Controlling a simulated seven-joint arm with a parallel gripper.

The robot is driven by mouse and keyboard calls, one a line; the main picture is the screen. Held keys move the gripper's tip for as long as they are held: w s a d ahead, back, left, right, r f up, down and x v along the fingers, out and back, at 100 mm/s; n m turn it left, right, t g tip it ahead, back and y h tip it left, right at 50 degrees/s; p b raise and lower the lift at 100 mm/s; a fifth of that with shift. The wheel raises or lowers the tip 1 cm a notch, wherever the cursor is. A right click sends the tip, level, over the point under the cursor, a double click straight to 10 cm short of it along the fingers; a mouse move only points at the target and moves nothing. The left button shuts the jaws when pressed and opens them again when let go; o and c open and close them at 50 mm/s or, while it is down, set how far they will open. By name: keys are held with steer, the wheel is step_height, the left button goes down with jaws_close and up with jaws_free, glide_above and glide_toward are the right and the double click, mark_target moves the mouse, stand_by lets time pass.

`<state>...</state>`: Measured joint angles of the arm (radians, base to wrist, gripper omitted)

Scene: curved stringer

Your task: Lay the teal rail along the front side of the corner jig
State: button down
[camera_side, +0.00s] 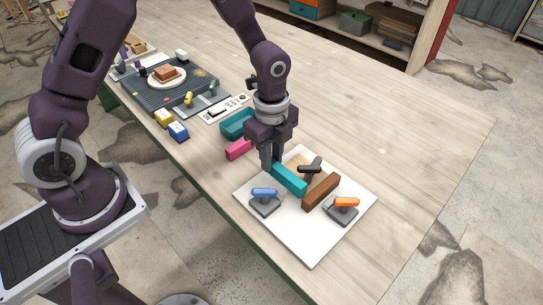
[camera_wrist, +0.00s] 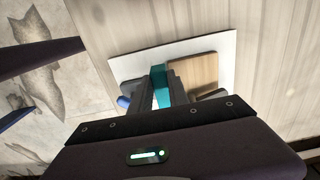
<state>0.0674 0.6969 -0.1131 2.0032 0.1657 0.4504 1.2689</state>
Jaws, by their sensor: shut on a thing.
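The teal rail (camera_side: 291,180) lies over the white board of the corner jig (camera_side: 311,247), along one side of the tan wooden block (camera_side: 302,163). My gripper (camera_side: 271,167) points down and is shut on the rail near its far left end. In the wrist view the teal rail (camera_wrist: 159,76) shows between my fingers (camera_wrist: 163,97), beside the tan block (camera_wrist: 199,73). I cannot tell whether the rail touches the block or rests fully on the board. A brown rail (camera_side: 321,190) lies on the board at an angle to the teal one.
A pink block (camera_side: 239,149) and a teal tray (camera_side: 236,124) lie behind my gripper. The table to the right is clear.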

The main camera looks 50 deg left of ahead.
steer(key=shift+f, duration=1.75)
stand_by(0.4)
steer(key=c, duration=1.2)
jaws_free()
step_height(320, 180, up, 7)
steer(key=shift+r, duration=0.1)
step_height(320, 180, up, 10)
steer(key=s+a+n+t, duration=0.2)
steer(key=s+a+n, duration=0.1)
steer(key=n, duration=0.2)
steer(key=s+r+n+t, duration=0.1)
steer(key=s+r+n, duration=0.2)
steer(key=s+n, duration=0.1)
steer(key=s+a+r+n+t, duration=0.1)
steer(key=s+r+n, duration=0.3)
steer(key=s, duration=0.3)
steer(key=s+a+r+n+t, duration=0.1)
steer(key=s+r+n, duration=0.2)
steer(key=s+n, duration=0.2)
steer(key=shift+s+r+t, duration=0.25)
steer(key=shift+s+t, duration=0.05)
steer(key=shift+s, duration=0.25)
